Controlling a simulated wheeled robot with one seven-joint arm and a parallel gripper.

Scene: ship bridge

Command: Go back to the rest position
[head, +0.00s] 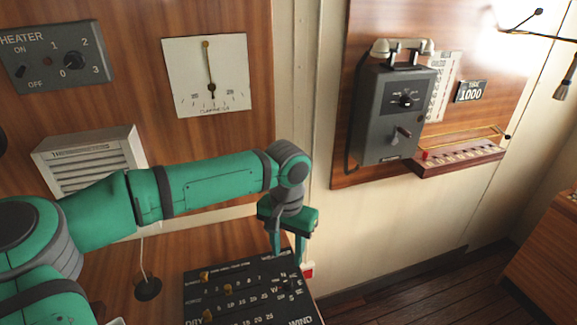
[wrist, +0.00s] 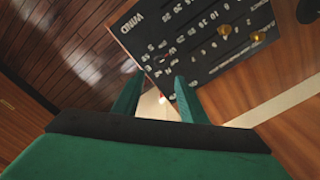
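My green arm reaches across the head view from the left, and my gripper (head: 287,258) points down over the right edge of the black weather board (head: 235,292). In the wrist view, the two green fingers of my gripper (wrist: 154,98) stand apart with a gap between them, and nothing is held. The board also shows in the wrist view (wrist: 195,45), beyond the fingertips, with white numbers and brass pegs. I cannot tell whether a fingertip touches the board.
A heater panel (head: 58,55) and a clinometer (head: 210,75) are on the wooden wall. A vented box (head: 90,160) sits behind my arm. The dark floor (head: 420,290) at right is clear.

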